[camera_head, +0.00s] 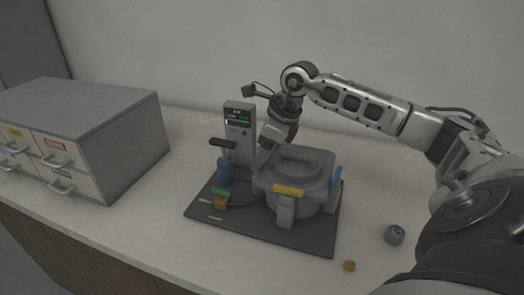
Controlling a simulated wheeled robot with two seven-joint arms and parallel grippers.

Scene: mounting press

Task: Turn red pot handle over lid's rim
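The grey pot (296,200) stands on a dark base plate, with its grey lid (300,165) on top and an arched grip across the lid. A yellow handle (288,190) is at the front of the rim and a blue handle (336,176) at the right. I see no red handle; the pot's back left side is partly hidden by my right gripper. My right gripper (263,158) points down at the lid's back left rim, close to it. Whether its fingers are open or shut is not clear. My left gripper is out of view.
Grey drawers (110,150) stand left. A round grey knob (394,235) and small orange block (349,266) lie right.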

